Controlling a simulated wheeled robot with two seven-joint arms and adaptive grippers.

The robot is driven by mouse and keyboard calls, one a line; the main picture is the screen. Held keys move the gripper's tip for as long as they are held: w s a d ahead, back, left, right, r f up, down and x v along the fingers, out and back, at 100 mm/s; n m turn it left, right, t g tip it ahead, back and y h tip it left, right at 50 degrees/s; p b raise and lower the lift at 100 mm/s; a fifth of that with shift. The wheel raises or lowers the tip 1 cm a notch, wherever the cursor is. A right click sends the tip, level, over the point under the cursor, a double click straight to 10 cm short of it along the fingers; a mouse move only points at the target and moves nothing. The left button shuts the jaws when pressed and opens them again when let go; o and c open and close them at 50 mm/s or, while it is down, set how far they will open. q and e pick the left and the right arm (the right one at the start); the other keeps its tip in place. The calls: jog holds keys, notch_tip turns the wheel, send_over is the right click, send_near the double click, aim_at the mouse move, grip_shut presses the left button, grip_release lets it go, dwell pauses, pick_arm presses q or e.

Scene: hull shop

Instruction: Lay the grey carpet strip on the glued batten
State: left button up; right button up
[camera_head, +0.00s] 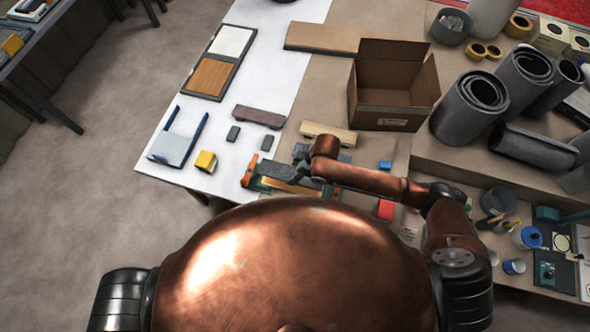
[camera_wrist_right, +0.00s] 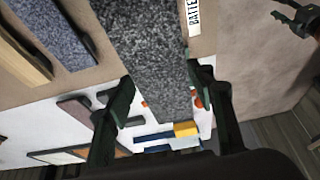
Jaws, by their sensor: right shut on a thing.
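A dark grey speckled carpet strip (camera_wrist_right: 150,40) lies between the two fingers of my right gripper (camera_wrist_right: 160,76) in the right wrist view. The gripper is shut on it. In the head view my right gripper (camera_head: 302,174) is low over the near part of the bench, and a grey strip (camera_head: 278,170) shows beside it. A tan strip (camera_head: 287,187), perhaps the glued batten, shows just below it, partly hidden by my body. Whether carpet and batten touch cannot be told. A dark shape at the wrist view's top right may be my left gripper (camera_wrist_right: 296,18); its opening is unclear.
A bluish-grey strip (camera_wrist_right: 55,30) and a wooden piece (camera_wrist_right: 20,48) lie beside the held carpet. A label (camera_wrist_right: 194,16) starting "BATTE" is on its other side. An open cardboard box (camera_head: 393,100) and grey rolls (camera_head: 468,105) stand farther back. A yellow block (camera_head: 206,161) is at left.

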jog(key=shift+f+b, duration=2.8)
jog(key=shift+b, duration=0.35)
jog(key=shift+f, duration=0.3)
jog(key=shift+f+b, duration=0.3)
jog(key=shift+f, duration=0.45)
jog(key=shift+d+p, duration=0.1)
jog(key=shift+p, duration=0.45)
jog(key=shift+p, duration=0.4)
jog(key=shift+f, duration=1.2)
